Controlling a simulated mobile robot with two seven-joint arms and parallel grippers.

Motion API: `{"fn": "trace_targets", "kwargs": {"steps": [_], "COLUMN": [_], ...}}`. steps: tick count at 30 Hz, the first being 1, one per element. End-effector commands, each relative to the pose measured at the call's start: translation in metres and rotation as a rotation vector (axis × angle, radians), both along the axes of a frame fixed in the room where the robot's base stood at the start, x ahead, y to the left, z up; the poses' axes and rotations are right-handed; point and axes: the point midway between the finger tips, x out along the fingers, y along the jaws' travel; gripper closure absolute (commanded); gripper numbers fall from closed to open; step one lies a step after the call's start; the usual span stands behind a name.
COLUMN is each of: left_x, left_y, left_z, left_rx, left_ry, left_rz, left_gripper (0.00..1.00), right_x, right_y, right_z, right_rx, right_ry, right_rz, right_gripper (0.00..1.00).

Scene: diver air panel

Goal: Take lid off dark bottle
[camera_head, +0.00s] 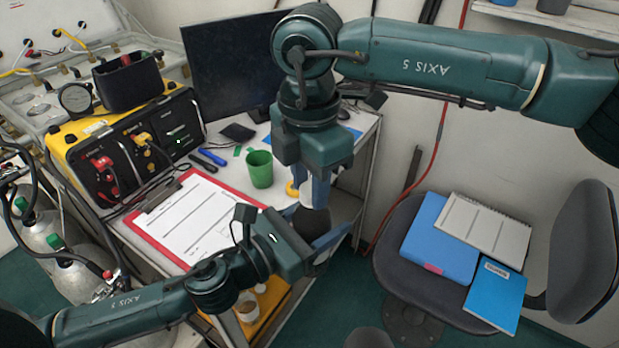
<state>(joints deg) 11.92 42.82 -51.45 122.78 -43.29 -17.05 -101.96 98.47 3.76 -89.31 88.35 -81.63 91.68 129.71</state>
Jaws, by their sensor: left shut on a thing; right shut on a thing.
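The dark bottle (311,217) is at the right edge of the table, partly hidden by both grippers. My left gripper (325,243) reaches in from the lower left and is shut on the bottle's body. My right gripper (316,196) points down from above, its blue-grey fingers shut at the top of the bottle.
A red clipboard (150,237) with paper lies on the table, with a green cup (259,169) behind it. A yellow-black air panel (150,150) stands left and a monitor (230,65) behind. A chair (395,270) holding blue folders stands right. A paper cup (247,307) is below.

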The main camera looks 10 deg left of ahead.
Motion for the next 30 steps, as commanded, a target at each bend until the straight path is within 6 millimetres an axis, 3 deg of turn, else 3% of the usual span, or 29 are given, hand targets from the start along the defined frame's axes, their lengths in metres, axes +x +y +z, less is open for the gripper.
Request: {"fn": "trace_targets", "kwargs": {"steps": [6,11,30], "left_x": [-0.002,-0.0025,-0.0041], "left_y": [-0.0024,-0.0028,-0.0044], "left_z": [0.0022,0.0022,0.0024], "left_rx": [-0.001,-0.002,-0.002], "left_ry": [-0.006,-0.006,-0.008], "left_rz": [-0.009,-0.011,-0.016], "left_gripper": [1.0,1.0,1.0], "right_x": [0.0011,0.0009,0.0], "right_y": [0.0012,0.0012,-0.0032], "right_z": [0.001,0.0012,0.0026], "right_rx": [0.006,0.008,0.008], "right_ry": [-0.004,-0.005,-0.009], "right_rz": [-0.001,0.074,1.445], "right_gripper": [0.96,0.96,0.96]}}
